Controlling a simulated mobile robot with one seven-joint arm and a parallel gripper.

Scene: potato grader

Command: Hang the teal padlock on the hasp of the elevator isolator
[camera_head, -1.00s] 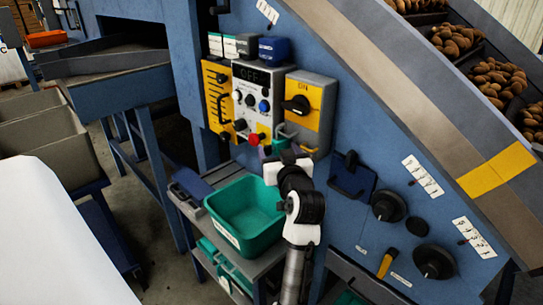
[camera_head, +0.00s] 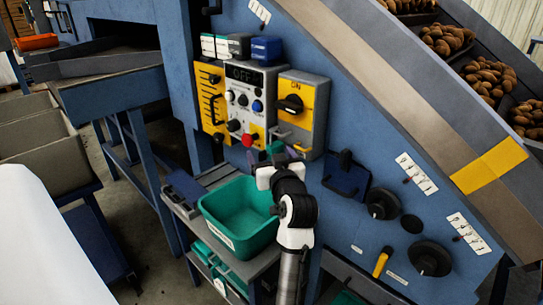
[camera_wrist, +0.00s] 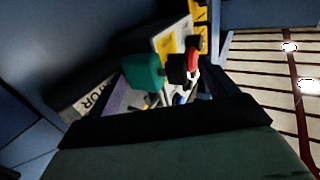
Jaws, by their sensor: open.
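The isolator (camera_head: 316,95) is a grey box with a yellow face and a black rotary switch (camera_head: 291,104). A yellow hasp-like bar (camera_head: 290,135) shows at its lower edge. My gripper (camera_head: 270,160) is open just below it. A small teal piece (camera_head: 275,147), apparently the padlock, shows at the fingertips, with a purple piece (camera_head: 262,155) beside it. The wrist view shows a teal block (camera_wrist: 143,72) and a purple surface (camera_wrist: 128,98) ahead of the dark gripper body. I cannot tell whether the teal block touches the hasp; no shackle shows clearly.
A teal bin (camera_head: 211,222) sits on the grey cart below my gripper. A dark blue box (camera_head: 345,177) and black knobs (camera_head: 429,259) are on the panel right.

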